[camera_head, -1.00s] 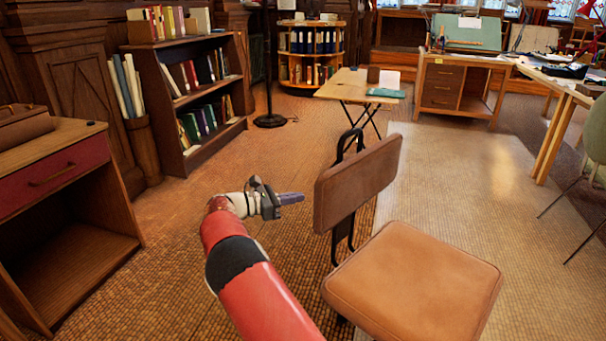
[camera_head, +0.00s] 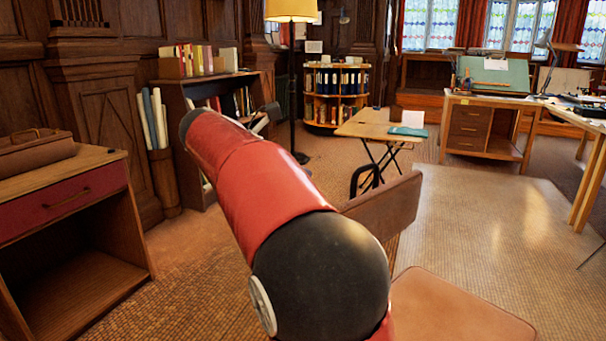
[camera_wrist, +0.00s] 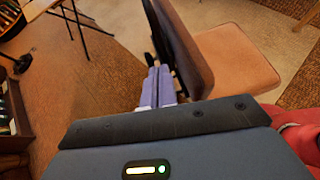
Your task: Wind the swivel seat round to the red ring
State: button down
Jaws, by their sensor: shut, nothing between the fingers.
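The swivel seat has a brown cushion (camera_head: 455,308) and a brown backrest (camera_head: 400,203) on a black bent-tube support; my arm covers part of it in the head view. In the wrist view the backrest (camera_wrist: 184,48) is seen nearly edge-on, with the seat cushion (camera_wrist: 235,60) beyond it to the right. My gripper (camera_wrist: 160,72) is shut and empty, its purple fingers together just left of the backrest. Whether they touch it I cannot tell. In the head view my raised arm hides the fingers. I see no red ring in either view.
A folding table (camera_head: 372,130) stands behind the seat. A desk with a red drawer (camera_head: 70,200) is at left, with a bookcase (camera_head: 178,95) and floor lamp (camera_head: 293,75) behind. A drawing desk (camera_head: 470,128) is at the back right. Floor right of the seat is open.

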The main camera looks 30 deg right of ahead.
jog(key=b, duration=0.1)
send_near(352, 183)
notch_tip(352, 183, down, 3)
jog(key=d, duration=0.4)
jog(key=shift+w+d+f, duration=0.1)
jog(key=shift+w+d, duration=0.05)
jog(key=shift+d, duration=0.65)
jog(key=shift+w, duration=0.1)
